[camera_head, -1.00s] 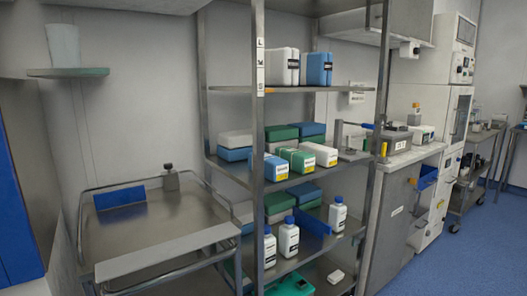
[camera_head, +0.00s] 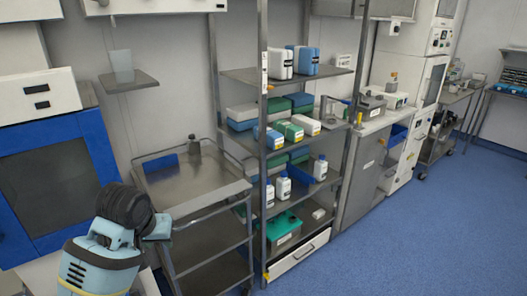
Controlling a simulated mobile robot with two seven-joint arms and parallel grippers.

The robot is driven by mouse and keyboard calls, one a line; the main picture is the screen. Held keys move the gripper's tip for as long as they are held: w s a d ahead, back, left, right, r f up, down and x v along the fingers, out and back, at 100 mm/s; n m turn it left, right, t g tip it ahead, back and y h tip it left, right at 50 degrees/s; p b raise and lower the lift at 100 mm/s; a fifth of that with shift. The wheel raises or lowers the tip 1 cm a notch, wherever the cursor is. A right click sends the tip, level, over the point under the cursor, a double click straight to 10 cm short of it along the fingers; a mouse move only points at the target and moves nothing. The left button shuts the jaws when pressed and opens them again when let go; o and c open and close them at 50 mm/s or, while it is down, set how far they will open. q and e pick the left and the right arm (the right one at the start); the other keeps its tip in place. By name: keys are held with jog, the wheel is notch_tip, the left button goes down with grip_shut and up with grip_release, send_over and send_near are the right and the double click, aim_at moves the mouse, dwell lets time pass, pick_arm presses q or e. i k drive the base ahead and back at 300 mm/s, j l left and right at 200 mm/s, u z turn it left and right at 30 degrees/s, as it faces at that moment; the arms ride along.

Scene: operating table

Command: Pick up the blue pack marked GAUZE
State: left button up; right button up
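Blue packs show on the steel shelf rack (camera_head: 262,160); their print is too small to read, so I cannot tell which is marked GAUZE. A blue pack with a white face and yellow label (camera_head: 268,137) lies at the front left of the middle shelf, beside a green pack (camera_head: 289,131) and a white pack (camera_head: 306,125). A blue pack with a dark label (camera_head: 307,60) stands on the upper shelf beside a white one (camera_head: 280,63). Part of my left arm shows at lower left, far from the rack, with no gripper fingers visible. My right gripper is out of view.
A steel cart (camera_head: 195,180) with a grey bottle (camera_head: 194,144) stands left of the rack. White bottles (camera_head: 283,187) stand on the lower shelf. A blue-fronted cabinet (camera_head: 55,190) is at left. A counter (camera_head: 365,135) adjoins the rack at right. The blue floor (camera_head: 410,235) is clear at right.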

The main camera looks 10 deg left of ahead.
aim_at(275, 140)
jog(key=i+l+u, duration=0.15)
jog(key=i+l, duration=0.15)
jog(key=i+l+u, duration=0.1)
jog(key=i+l, duration=0.25)
jog(key=i+l+u, duration=0.15)
jog(key=i+l, duration=0.15)
jog(key=i+l+u, duration=0.1)
jog(key=i+l, duration=0.15)
jog(key=l, duration=0.25)
jog(key=i+l+u, duration=0.15)
jog(key=i+l, duration=0.15)
jog(key=i+l+u, duration=0.15)
jog(key=l, duration=0.45)
jog(key=i+l+u, duration=0.1)
jog(key=i+l, duration=0.2)
jog(key=l, duration=0.15)
jog(key=i+l+u, duration=0.15)
jog(key=l, duration=0.35)
